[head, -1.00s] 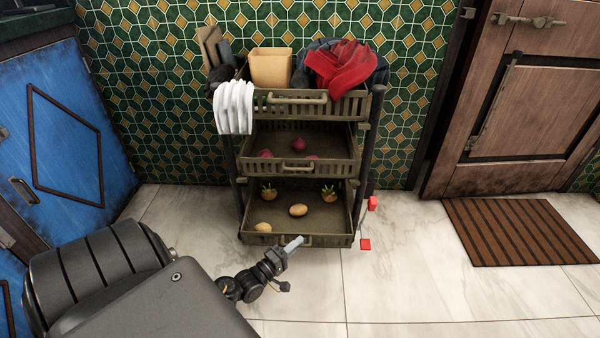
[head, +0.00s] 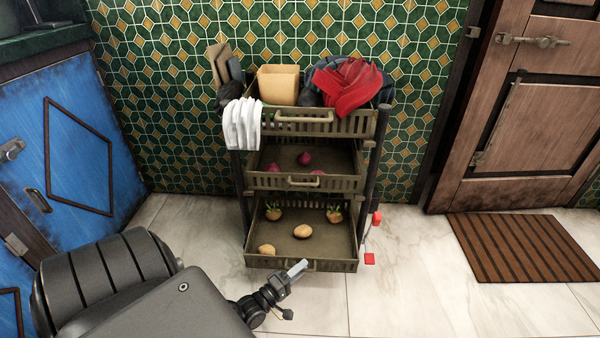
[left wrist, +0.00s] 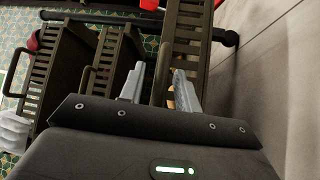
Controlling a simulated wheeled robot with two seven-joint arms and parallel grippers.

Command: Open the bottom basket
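The bottom basket (head: 333,264) is the lowest of three dark slatted baskets on a cart. It juts out toward me and holds potatoes and leafy vegetables. Its handle (left wrist: 162,75) is a thin bar on its front; it stands upright in the left wrist view, between the fingers of my left gripper (left wrist: 158,88). The fingers are apart, with a gap around the bar. In the head view, my left gripper (head: 297,268) is at the front of the bottom basket and partly covers its handle. My right gripper is out of view.
The middle basket (head: 345,183) holds onions. The top basket (head: 345,123) holds a paper bag and cloths. Blue cabinets (head: 75,160) stand at left. A wooden door (head: 535,100) and striped mat (head: 515,245) are at right. The floor before the cart is clear.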

